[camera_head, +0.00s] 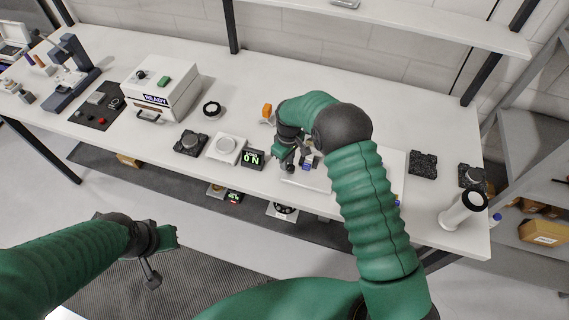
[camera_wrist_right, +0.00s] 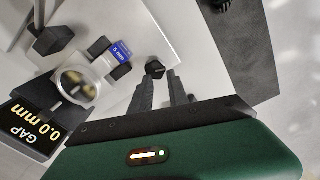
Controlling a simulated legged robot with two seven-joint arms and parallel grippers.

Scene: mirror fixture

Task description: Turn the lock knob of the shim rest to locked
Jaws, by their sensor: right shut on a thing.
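My right gripper (camera_wrist_right: 161,78) is shut on a small black knob (camera_wrist_right: 155,68), which shows between its fingertips in the right wrist view. The knob stands over a pale plate. A shim block with a blue "5 mm" label (camera_wrist_right: 120,51) sits just left of it and also shows in the head view (camera_head: 308,166). In the head view my right gripper (camera_head: 291,160) is low over the table, and the knob is hidden there. I cannot read a lock mark. My left gripper (camera_head: 156,254) hangs in front of the table, away from these things; its jaw opening is unclear.
A gap display (camera_wrist_right: 28,130) reads 0.0 mm, beside a round clear-topped part (camera_wrist_right: 76,83).

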